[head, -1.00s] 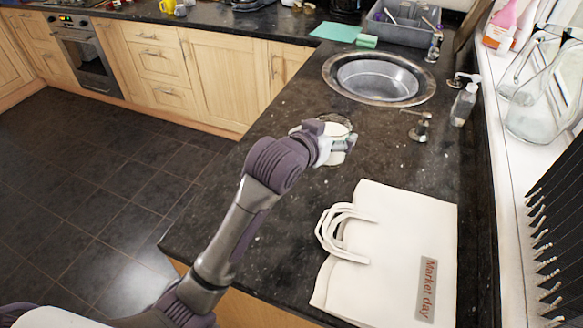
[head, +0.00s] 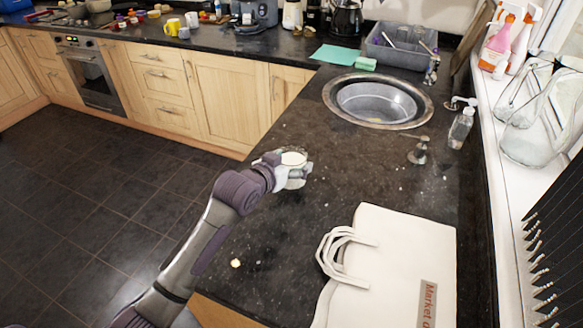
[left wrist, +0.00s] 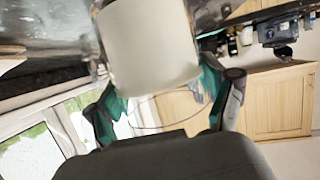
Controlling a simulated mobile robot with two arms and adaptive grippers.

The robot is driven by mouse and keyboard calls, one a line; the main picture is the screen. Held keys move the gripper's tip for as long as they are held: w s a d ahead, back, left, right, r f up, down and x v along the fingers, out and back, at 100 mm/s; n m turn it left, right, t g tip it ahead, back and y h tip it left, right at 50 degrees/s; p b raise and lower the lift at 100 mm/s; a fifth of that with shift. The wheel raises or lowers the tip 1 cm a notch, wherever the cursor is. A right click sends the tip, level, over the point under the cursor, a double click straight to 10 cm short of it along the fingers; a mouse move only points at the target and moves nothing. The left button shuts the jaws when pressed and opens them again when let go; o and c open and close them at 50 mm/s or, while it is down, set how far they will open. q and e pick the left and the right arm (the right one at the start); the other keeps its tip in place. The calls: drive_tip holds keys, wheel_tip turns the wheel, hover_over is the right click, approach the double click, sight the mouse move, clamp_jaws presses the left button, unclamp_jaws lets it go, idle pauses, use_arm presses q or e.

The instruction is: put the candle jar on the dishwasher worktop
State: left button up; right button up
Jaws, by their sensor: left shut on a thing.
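The candle jar (head: 293,158) is a clear glass jar with white wax. My left gripper (head: 288,176) is shut around it, over the dark granite worktop (head: 330,165) on the near side of the sink. In the left wrist view the pale jar (left wrist: 148,45) fills the top middle, between the green-padded fingers of the left gripper (left wrist: 160,92). I cannot tell whether its base touches the worktop. No dishwasher front is clearly visible in the head view. My right gripper is not in view.
A cream "Market day" bag (head: 400,255) lies on the near worktop. A grey dish tub (head: 400,45) is at the back. The worktop between bag and sink is mostly clear.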

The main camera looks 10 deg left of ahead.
use_arm(q)
drive_tip(key=shift+f, duration=1.2)
drive_tip(key=shift+f, duration=0.1)
drive_tip(key=o, duration=1.3)
drive_tip(key=b+v, duration=0.1)
drive_tip(key=v, duration=1.1)
